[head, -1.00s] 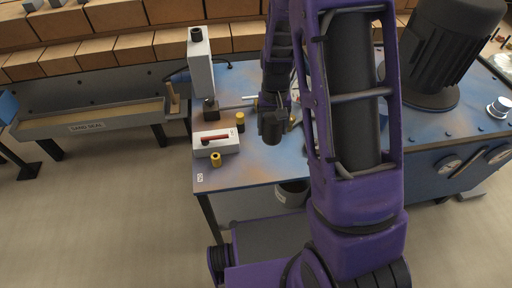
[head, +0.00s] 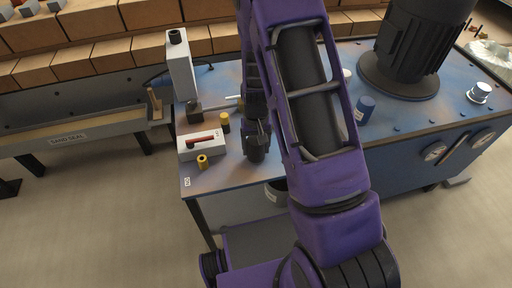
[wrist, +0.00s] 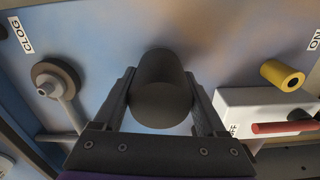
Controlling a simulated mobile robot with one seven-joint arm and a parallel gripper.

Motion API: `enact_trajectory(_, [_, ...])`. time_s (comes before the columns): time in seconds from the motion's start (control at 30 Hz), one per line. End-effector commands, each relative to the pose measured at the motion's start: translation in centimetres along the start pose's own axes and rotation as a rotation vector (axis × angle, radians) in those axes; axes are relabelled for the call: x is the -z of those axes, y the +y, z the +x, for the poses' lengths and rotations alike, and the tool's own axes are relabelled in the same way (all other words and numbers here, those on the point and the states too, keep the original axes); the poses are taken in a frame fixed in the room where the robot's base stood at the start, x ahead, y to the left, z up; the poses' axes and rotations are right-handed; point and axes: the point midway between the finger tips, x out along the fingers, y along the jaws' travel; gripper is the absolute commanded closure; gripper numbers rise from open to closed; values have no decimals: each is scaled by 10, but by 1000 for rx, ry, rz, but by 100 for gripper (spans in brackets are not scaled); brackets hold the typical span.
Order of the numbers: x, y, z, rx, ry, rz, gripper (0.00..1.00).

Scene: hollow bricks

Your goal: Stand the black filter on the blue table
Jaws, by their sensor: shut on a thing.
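The black filter (wrist: 162,98) is a plain dark cylinder between the two fingers of my gripper (wrist: 160,76) in the wrist view. The fingers are shut on its sides. In the head view my gripper (head: 257,128) is over the front part of the blue table (head: 225,172), with the dark filter (head: 256,151) below it, roughly upright. I cannot tell whether its lower end touches the tabletop.
A white box with a red lever (head: 201,139) and yellow cylinders (head: 202,161) (head: 224,122) stand left of my gripper. A blue cylinder (head: 364,108) and a big dark motor (head: 405,60) stand right. The table's front edge is close.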

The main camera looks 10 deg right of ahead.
Motion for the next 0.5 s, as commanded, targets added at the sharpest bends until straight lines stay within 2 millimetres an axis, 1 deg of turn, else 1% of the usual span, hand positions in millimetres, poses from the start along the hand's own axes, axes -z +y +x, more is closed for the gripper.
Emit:
enact_trajectory(0.1, [0,0,0,0,1,0,88])
enact_trajectory(0.23, [0,0,5,0,0,0,88])
enact_trajectory(0.27, [0,0,3,0,-1,0,21])
enact_trajectory(0.3, [0,0,3,0,-1,0,14])
enact_trajectory(0.37, [0,0,3,0,-1,0,3])
enact_trajectory(0.4, [0,0,3,0,-1,0,0])
enact_trajectory(0.5, [0,0,3,0,-1,1,0])
